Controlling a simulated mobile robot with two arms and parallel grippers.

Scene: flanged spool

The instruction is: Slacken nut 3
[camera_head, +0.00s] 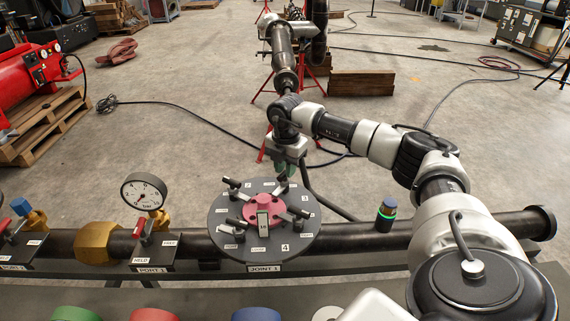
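The grey round flange plate (220,217) marked JOINT 1 sits on the dark pipe, with a pink hub (256,205) at its middle. Several nuts with dark lever handles surround the hub, beside small white number labels. The label that looks like 3 (305,198) is at the plate's right side. A dark handle (298,212) lies just below it. My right gripper (283,183) points down at the plate's far right edge, close to the upper right nut. Its fingertips are small and partly blend with that nut, so I cannot tell whether they touch it. My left gripper is out of view.
A pressure gauge (144,192) and brass fitting (98,242) stand on the pipe at left. A dark post with a green ring (386,215) stands to the right of the plate. Coloured round pieces (256,315) lie along the front edge.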

